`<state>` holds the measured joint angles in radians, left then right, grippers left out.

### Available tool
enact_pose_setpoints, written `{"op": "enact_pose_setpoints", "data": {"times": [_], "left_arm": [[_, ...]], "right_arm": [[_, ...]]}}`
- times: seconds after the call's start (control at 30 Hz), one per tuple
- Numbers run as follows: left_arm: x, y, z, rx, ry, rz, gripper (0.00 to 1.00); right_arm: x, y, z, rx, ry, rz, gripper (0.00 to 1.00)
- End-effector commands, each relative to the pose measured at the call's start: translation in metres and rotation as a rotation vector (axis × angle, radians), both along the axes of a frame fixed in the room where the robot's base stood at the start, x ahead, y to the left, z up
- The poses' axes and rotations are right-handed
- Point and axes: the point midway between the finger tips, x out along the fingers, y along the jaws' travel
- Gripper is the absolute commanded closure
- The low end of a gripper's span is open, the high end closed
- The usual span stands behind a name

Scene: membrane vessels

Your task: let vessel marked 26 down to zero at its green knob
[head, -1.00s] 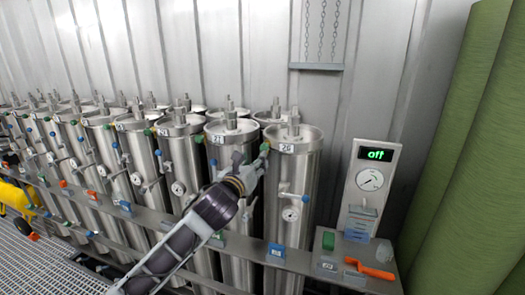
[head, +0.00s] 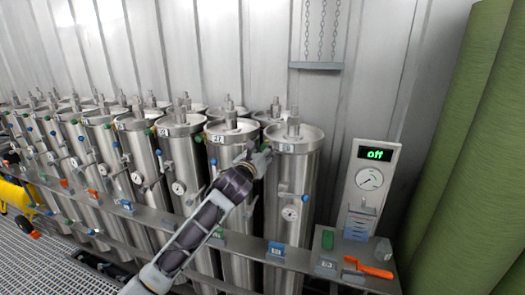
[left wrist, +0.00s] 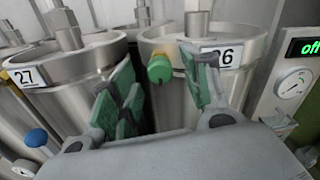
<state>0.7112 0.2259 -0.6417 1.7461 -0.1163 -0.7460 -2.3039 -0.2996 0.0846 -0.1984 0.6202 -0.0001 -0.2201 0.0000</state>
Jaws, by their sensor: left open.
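The vessel marked 26 (head: 293,180) is a steel cylinder at the right end of the front row; its label (left wrist: 224,55) is partly covered by a finger in the left wrist view. Its green knob (left wrist: 160,69) shows there near the rim, between and beyond my two spread fingers. I see no clear contact with it. My left gripper (head: 262,156) is open, at the upper left side of this vessel in the head view, where it hides the knob. The vessel's round gauge (head: 290,213) and a blue knob (head: 306,198) sit lower down. My right gripper is out of view.
The vessel marked 27 (left wrist: 78,75) stands close on the left, with its blue knob (left wrist: 36,138). A rail (head: 240,243) crosses in front of the vessels. A panel reading "off" (head: 375,154) stands right, above a shelf with an orange tool (head: 368,268).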

Motion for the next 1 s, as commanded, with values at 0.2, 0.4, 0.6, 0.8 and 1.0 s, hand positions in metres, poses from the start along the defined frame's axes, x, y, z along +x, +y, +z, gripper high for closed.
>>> {"op": "enact_pose_setpoints", "data": {"times": [0.2,0.4,0.6,0.8,1.0], "left_arm": [[0.0062,-0.0022,0.0004,-0.001,0.0,0.0,0.52],[0.0067,-0.0024,0.0001,-0.001,0.0,0.0,0.52],[0.0066,-0.0023,0.0,-0.001,0.0,0.0,0.65],[0.0066,-0.0023,-0.0001,0.0,0.0,0.0,0.91],[0.0066,-0.0023,-0.0001,-0.002,0.001,0.0,0.99]], "right_arm": [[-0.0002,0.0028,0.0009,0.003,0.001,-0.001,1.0],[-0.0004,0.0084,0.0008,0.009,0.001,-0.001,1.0],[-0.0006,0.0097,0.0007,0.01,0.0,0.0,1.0],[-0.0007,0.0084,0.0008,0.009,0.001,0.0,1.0],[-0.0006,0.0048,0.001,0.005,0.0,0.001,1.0]]}}
